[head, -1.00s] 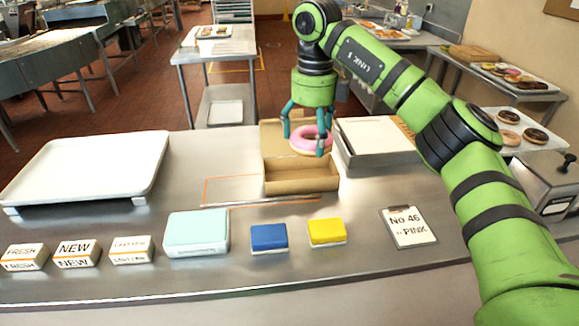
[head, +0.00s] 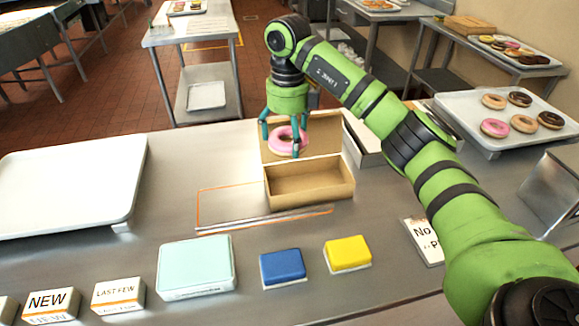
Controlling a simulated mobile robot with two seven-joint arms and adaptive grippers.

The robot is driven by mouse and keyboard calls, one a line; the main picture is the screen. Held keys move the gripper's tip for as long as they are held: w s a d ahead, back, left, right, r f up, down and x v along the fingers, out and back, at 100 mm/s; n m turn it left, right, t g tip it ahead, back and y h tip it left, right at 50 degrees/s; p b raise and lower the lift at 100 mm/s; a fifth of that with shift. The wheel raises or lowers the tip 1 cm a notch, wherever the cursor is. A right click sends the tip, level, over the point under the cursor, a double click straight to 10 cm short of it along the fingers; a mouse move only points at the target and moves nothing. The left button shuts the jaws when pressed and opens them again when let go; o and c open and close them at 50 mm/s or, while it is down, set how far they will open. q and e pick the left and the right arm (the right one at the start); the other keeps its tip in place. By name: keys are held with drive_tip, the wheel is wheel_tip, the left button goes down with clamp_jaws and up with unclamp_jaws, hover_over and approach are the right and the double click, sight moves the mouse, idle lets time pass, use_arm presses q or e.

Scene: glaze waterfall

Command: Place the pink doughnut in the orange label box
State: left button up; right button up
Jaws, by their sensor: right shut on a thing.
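My right gripper (head: 285,132) is shut on the pink doughnut (head: 281,146), which has pink icing and a pale base. It holds the doughnut tilted up, in front of the raised lid of an open brown cardboard box (head: 310,198). The box looks empty inside, and the doughnut appears above its back edge. An orange outline (head: 199,206) is marked on the counter beside and under the box. I cannot make out an orange label on the box itself. My left gripper is not in view.
A white tray (head: 70,215) lies at left. Light blue (head: 197,262), blue (head: 283,265) and yellow (head: 348,250) blocks stand in front. A tray of doughnuts (head: 470,107) is at right. A clipboard (head: 424,243) lies partly behind my arm.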

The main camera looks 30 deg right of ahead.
wheel_tip(320, 180, down, 8)
drive_tip(key=p, duration=0.2)
drive_tip(key=shift+w+f+p, duration=0.1)
drive_tip(key=shift+f+p, duration=0.1)
drive_tip(key=shift+p, duration=0.1)
drive_tip(key=shift+w+f, duration=0.1)
drive_tip(key=shift+f, duration=0.2)
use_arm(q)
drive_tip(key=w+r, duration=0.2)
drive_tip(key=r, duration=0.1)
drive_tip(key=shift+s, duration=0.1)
